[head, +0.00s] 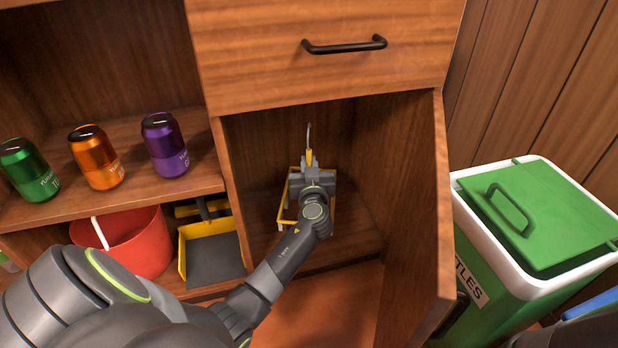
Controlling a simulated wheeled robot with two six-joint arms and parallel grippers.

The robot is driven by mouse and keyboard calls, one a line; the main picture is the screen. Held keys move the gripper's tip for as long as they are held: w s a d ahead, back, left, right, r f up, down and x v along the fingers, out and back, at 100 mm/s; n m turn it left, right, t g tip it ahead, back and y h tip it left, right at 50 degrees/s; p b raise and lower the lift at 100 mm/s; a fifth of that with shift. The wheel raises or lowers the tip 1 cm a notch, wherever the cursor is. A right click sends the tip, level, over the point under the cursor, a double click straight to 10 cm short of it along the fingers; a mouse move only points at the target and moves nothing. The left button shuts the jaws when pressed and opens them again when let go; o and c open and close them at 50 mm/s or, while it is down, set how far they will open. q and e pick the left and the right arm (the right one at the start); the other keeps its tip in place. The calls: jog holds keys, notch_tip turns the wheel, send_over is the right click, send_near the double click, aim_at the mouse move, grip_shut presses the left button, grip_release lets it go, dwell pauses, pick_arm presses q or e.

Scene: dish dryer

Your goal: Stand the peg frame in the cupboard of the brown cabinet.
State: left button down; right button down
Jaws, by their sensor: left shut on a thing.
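The brown cabinet (325,45) has a lower cupboard (358,225) whose door (412,215) stands open to the right. My left arm reaches into the cupboard from the lower left. My left gripper (309,163) is inside and shut on the peg frame (284,208). The frame shows as yellow edges beside and below the gripper, with a thin grey wire rising above it. Most of the frame is hidden behind my gripper and wrist. I cannot tell whether it touches the cupboard floor. My right gripper is not in view.
A drawer with a black handle (344,46) is above the cupboard. Left shelves hold green (28,168), orange (96,158) and purple (165,146) cans, a red bucket (130,240) and a yellow-edged dustpan (212,255). A green bin (535,215) stands right of the door.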

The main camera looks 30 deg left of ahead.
pick_arm(q)
jog(key=shift+f+b, duration=0.8)
jog(key=shift+f, duration=0.85)
jog(key=shift+f, duration=0.15)
jog(key=c, duration=1.4)
grip_release()
jog(key=shift+c, duration=0.2)
